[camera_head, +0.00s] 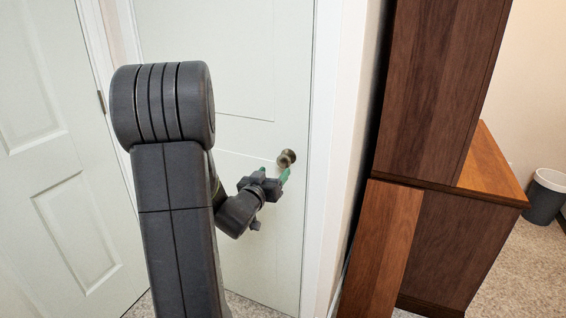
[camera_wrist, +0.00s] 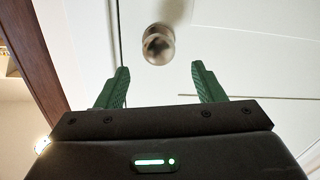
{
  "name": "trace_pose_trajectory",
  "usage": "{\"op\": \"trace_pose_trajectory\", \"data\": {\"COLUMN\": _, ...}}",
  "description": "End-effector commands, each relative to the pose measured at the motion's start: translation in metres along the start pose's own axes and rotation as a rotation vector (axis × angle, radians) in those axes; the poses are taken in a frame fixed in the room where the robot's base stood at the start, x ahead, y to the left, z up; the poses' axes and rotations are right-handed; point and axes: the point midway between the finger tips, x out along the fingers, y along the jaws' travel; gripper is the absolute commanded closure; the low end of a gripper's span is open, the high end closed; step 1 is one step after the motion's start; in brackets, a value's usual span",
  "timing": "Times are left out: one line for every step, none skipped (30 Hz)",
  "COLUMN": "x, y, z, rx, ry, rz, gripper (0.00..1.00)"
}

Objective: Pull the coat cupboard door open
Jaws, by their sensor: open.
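The coat cupboard door (camera_head: 240,100) is a pale panelled door that looks shut in its white frame. Its round metal knob (camera_head: 286,158) sits near the right edge of the door. My gripper (camera_head: 272,173) is open and empty, just below and in front of the knob. In the wrist view the knob (camera_wrist: 158,44) lies beyond the tips of my two green fingers (camera_wrist: 160,70), roughly centred between them and not touching them. The door (camera_wrist: 240,50) fills the right of that view.
Another pale panelled door (camera_head: 50,150) stands at the left. A dark brown wooden hutch (camera_head: 440,90) stands to the right of the door frame, with an orange-brown wooden panel (camera_head: 385,245) at its front. A grey bin (camera_head: 546,196) stands on the carpet at far right.

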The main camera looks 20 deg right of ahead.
Motion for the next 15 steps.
{"op": "trace_pose_trajectory", "data": {"x": 0.012, "y": 0.001, "z": 0.001, "rx": 0.001, "ry": 0.000, "rz": 0.004, "gripper": 0.38}}
{"op": "trace_pose_trajectory", "data": {"x": 0.018, "y": 0.001, "z": 0.001, "rx": 0.000, "ry": 0.000, "rz": 0.003, "gripper": 0.38}}
{"op": "trace_pose_trajectory", "data": {"x": 0.027, "y": 0.001, "z": 0.000, "rx": 0.000, "ry": 0.000, "rz": 0.003, "gripper": 0.38}}
{"op": "trace_pose_trajectory", "data": {"x": 0.033, "y": 0.002, "z": 0.001, "rx": 0.000, "ry": 0.000, "rz": 0.003, "gripper": 0.38}}
{"op": "trace_pose_trajectory", "data": {"x": 0.039, "y": 0.001, "z": 0.000, "rx": 0.000, "ry": 0.001, "rz": 0.003, "gripper": 0.38}}
{"op": "trace_pose_trajectory", "data": {"x": 0.046, "y": 0.001, "z": 0.000, "rx": 0.000, "ry": 0.000, "rz": 0.002, "gripper": 0.38}}
{"op": "trace_pose_trajectory", "data": {"x": 0.052, "y": 0.001, "z": 0.000, "rx": 0.000, "ry": 0.000, "rz": 0.003, "gripper": 0.38}}
{"op": "trace_pose_trajectory", "data": {"x": 0.057, "y": 0.001, "z": 0.001, "rx": 0.000, "ry": 0.000, "rz": 0.003, "gripper": 0.38}}
{"op": "trace_pose_trajectory", "data": {"x": 0.062, "y": 0.001, "z": 0.000, "rx": 0.000, "ry": 0.000, "rz": 0.002, "gripper": 0.38}}
{"op": "trace_pose_trajectory", "data": {"x": 0.066, "y": 0.001, "z": 0.000, "rx": 0.000, "ry": 0.000, "rz": 0.001, "gripper": 0.38}}
{"op": "trace_pose_trajectory", "data": {"x": 0.070, "y": 0.000, "z": 0.000, "rx": 0.000, "ry": 0.001, "rz": 0.001, "gripper": 0.38}}
{"op": "trace_pose_trajectory", "data": {"x": 0.073, "y": 0.000, "z": 0.000, "rx": 0.000, "ry": 0.001, "rz": 0.001, "gripper": 0.38}}
{"op": "trace_pose_trajectory", "data": {"x": 0.076, "y": 0.000, "z": 0.000, "rx": 0.000, "ry": 0.001, "rz": 0.001, "gripper": 0.38}}
{"op": "trace_pose_trajectory", "data": {"x": 0.078, "y": 0.000, "z": 0.000, "rx": 0.000, "ry": 0.000, "rz": 0.000, "gripper": 0.38}}
{"op": "trace_pose_trajectory", "data": {"x": 0.080, "y": 0.000, "z": 0.000, "rx": 0.000, "ry": 0.000, "rz": 0.000, "gripper": 0.38}}
